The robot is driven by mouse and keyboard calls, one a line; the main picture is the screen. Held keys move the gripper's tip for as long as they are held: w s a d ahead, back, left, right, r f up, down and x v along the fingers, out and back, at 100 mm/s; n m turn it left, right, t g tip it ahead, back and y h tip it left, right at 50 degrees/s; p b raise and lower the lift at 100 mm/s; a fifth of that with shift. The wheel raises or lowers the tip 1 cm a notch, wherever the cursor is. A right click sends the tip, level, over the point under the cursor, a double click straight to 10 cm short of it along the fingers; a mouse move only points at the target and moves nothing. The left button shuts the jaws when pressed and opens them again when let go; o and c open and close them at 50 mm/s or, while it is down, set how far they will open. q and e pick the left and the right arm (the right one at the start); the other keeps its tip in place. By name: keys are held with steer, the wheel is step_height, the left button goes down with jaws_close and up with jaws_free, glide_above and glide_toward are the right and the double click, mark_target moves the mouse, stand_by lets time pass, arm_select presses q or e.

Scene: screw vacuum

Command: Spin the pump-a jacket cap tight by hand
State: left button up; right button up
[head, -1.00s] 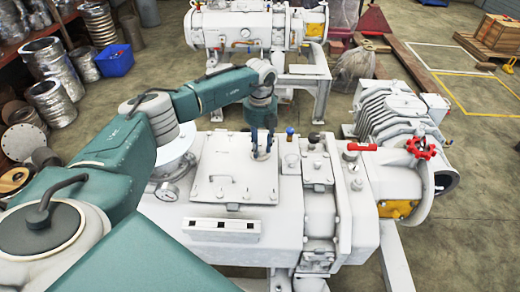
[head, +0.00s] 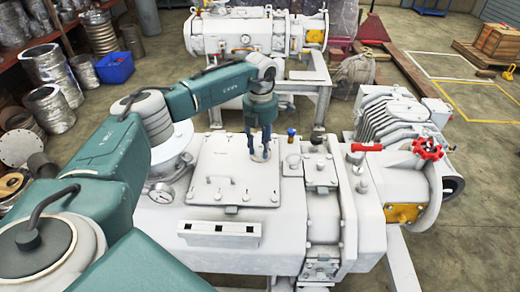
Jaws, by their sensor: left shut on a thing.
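The near pump is a large white machine (head: 285,222) with a flat bolted lid (head: 222,165) on top. My left gripper (head: 259,157) points straight down over the right part of this lid, its dark blue fingers shut on a small pale thing, which I take to be the jacket cap. The fingers and the distance hide most of the cap, so I cannot tell how far it is seated. My right gripper is not in view.
A blue-topped fitting (head: 291,132) and a red-handled valve (head: 366,147) stand right of the gripper. A red handwheel (head: 427,149) is farther right. A second white pump (head: 255,34) stands behind.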

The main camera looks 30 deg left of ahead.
arm_select(q)
steer(key=m, duration=0.1)
steer(key=m+b, duration=0.1)
steer(key=m, duration=0.2)
steer(key=shift+w+r+m, duration=0.15)
steer(key=shift+w+m, duration=0.1)
steer(key=shift+m, duration=0.05)
steer(key=shift+d+m+b, duration=0.1)
steer(key=shift+m+b, duration=0.5)
steer(key=shift+m, duration=1.2)
steer(key=o, duration=1.2)
steer(key=shift+d, duration=0.1)
steer(key=shift+s, duration=0.1)
